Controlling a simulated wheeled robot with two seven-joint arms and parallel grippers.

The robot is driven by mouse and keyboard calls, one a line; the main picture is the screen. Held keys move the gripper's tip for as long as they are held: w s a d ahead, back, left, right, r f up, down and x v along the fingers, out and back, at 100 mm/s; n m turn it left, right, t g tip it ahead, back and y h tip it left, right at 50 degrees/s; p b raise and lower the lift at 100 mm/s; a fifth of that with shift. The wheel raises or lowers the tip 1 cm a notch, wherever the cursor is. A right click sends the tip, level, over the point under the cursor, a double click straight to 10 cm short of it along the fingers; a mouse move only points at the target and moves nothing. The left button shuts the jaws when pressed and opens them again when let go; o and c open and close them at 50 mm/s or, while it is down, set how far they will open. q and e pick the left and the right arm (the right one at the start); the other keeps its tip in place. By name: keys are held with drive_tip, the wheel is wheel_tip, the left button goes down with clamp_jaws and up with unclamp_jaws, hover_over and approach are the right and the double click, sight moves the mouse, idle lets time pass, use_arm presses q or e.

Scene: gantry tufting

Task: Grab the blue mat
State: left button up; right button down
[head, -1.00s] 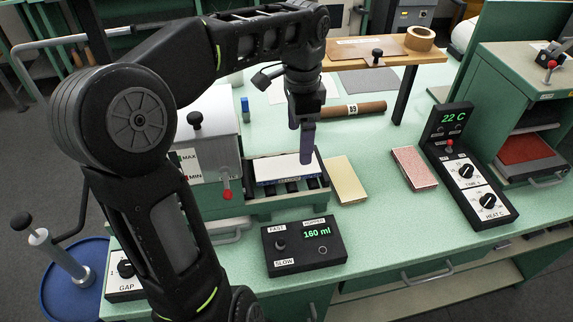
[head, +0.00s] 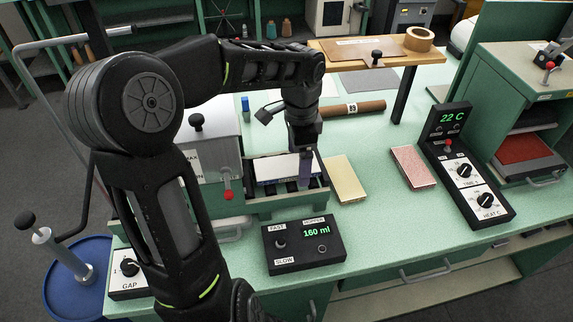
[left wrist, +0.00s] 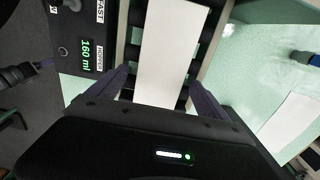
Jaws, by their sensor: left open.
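A flat mat (head: 276,168) with a white top and a blue lower edge lies on the dark rollers of a green feed bed. Its white top also shows in the left wrist view (left wrist: 172,45). My left gripper (head: 305,172) points down over the mat's right end, its fingers low beside it. In the left wrist view my left gripper (left wrist: 162,92) is open, with one finger on each side of the mat's white strip. I cannot tell whether the fingers touch it. My right gripper is in neither view.
A yellow slab (head: 345,180) and a pink slab (head: 414,168) lie to the right on the green bench. A hopper control box (head: 304,246) stands in front. A brown roll (head: 352,110) lies behind.

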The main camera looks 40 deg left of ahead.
use_arm(q)
drive_tip(key=shift+c, duration=0.6)
drive_tip(key=c, duration=1.5)
drive_tip(key=shift+o, duration=0.2)
wheel_tip(320, 180, up, 10)
